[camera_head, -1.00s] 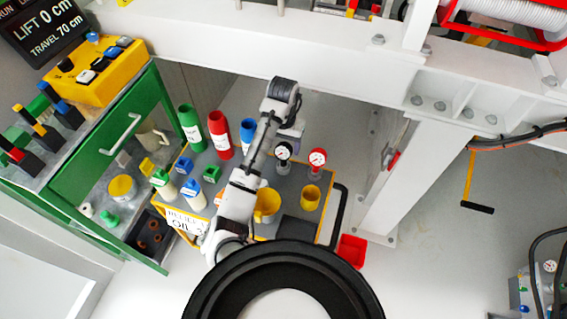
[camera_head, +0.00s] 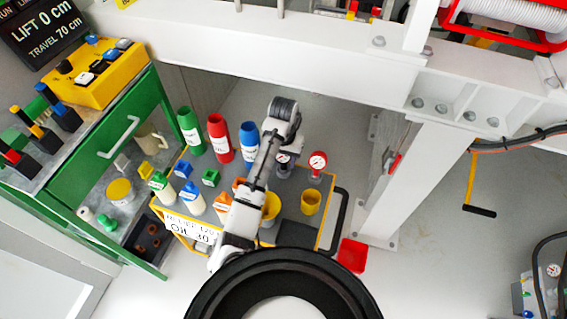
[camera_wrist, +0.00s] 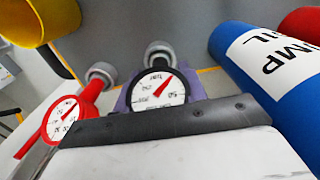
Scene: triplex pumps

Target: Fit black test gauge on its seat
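The black test gauge (camera_head: 283,158) is on the cart top in the head view, partly covered by the end of my arm. In the wrist view its white dial with a red needle (camera_wrist: 160,90) faces the camera, close beyond my gripper's dark edge, with a round grey fitting (camera_wrist: 159,52) behind it. My gripper (camera_head: 285,143) is at the gauge. Its fingertips are hidden, so I cannot tell whether it touches or holds the gauge. I cannot pick out the gauge's seat.
A red gauge (camera_head: 318,160) stands just right of the black one. Red (camera_head: 219,138), green (camera_head: 190,130) and blue (camera_head: 249,140) bottles stand at the cart's back. Yellow cups (camera_head: 311,202) are in front. A white frame post (camera_head: 405,185) rises to the right.

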